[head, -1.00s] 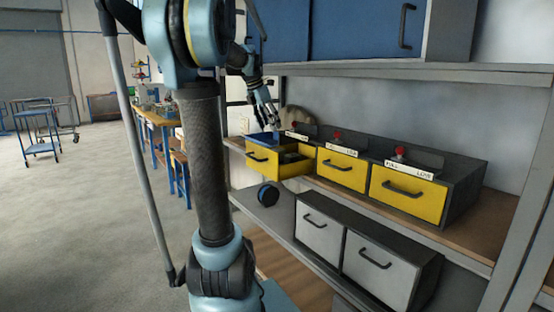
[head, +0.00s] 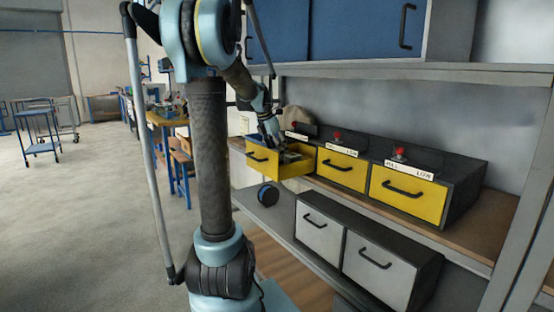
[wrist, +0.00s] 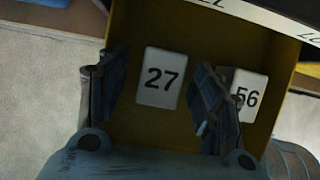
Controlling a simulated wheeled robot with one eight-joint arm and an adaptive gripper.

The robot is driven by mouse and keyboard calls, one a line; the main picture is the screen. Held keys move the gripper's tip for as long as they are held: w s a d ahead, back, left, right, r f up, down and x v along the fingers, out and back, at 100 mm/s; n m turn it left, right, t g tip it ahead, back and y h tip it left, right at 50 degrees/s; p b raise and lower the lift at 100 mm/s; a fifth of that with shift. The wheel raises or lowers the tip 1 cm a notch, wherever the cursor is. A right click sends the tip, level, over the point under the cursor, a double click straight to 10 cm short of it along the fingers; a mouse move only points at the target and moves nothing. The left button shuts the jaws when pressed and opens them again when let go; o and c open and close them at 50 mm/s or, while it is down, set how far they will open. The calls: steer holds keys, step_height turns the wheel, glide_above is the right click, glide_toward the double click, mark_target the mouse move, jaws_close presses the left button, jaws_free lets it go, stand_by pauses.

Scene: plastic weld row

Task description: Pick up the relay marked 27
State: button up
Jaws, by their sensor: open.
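The relay marked 27 (wrist: 161,77) is a white tile-like piece with dark digits, lying in the open yellow drawer (head: 262,162). My gripper (wrist: 155,74) is open above it in the wrist view, with one finger on each side of the relay and nothing held. A gap shows between each finger and the relay. A second white relay marked 56 (wrist: 246,96) lies to the right, partly hidden behind the right finger. In the head view my gripper (head: 274,142) points down into the drawer, and the relays cannot be read there.
Two closed yellow drawers (head: 342,169) (head: 407,194) stand to the right, with red knobs and labels above. Grey drawers (head: 320,226) sit on the lower shelf. A blue cabinet (head: 365,28) hangs above. The drawer's side wall (wrist: 118,30) is close to my left finger.

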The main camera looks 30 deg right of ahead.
steer(key=shift+d+f, duration=0.2)
steer(key=shift+f, duration=0.35)
steer(key=c, duration=1.2)
